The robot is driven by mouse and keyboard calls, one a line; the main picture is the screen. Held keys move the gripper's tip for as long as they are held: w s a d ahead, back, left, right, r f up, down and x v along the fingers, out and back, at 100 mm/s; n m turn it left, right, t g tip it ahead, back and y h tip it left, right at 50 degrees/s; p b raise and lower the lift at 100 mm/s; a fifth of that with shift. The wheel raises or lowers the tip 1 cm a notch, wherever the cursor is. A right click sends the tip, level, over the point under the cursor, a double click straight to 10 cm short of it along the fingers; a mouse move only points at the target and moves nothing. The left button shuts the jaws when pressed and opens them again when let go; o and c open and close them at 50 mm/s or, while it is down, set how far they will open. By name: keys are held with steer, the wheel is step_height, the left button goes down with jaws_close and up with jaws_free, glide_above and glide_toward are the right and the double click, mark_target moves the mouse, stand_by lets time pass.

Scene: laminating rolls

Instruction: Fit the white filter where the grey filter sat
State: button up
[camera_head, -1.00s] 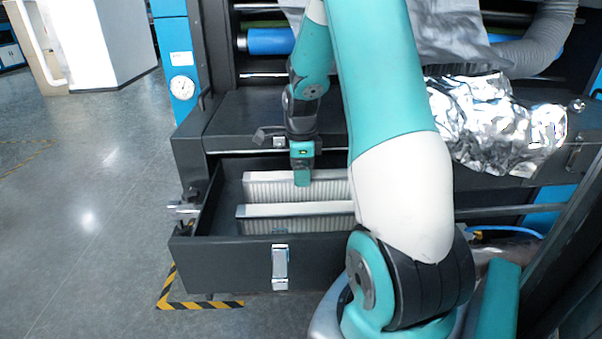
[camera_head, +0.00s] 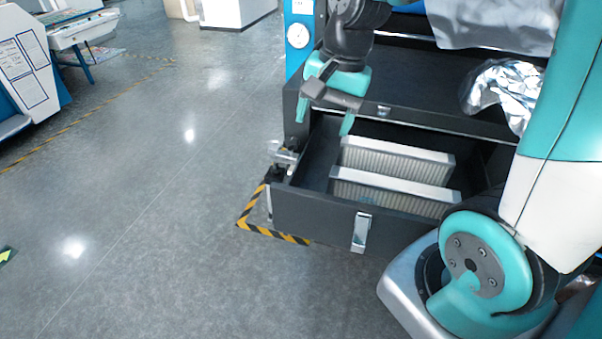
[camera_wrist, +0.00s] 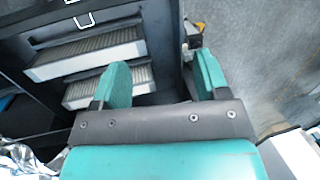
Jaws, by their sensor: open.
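Two pleated filters with pale frames sit side by side in the open dark drawer (camera_head: 310,205): a rear filter (camera_head: 398,158) and a front filter (camera_head: 392,190). Both look whitish-grey, so I cannot tell which is the white one and which the grey. They also show in the wrist view, the front one (camera_wrist: 88,52) and the rear one (camera_wrist: 125,78). My gripper (camera_head: 325,116) is open and empty over the drawer's left end, left of the filters and apart from them. In the wrist view its fingers (camera_wrist: 163,80) are spread wide with nothing between them.
A latch (camera_head: 361,232) is on the drawer's front. A metal fitting (camera_head: 284,158) sticks out at the drawer's left side. Crumpled foil (camera_head: 505,90) lies on the machine at the right. The floor (camera_head: 150,230) to the left is clear.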

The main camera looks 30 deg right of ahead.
steer(key=s+a+r+n+g+y, duration=0.1)
steer(key=s+a+r+n+y, duration=0.1)
steer(key=s+a+n, duration=1.1)
steer(key=s+r+n, duration=0.1)
steer(key=n, duration=0.2)
steer(key=shift+a+r, duration=0.25)
steer(key=shift+a, duration=0.1)
steer(key=shift+w, duration=0.1)
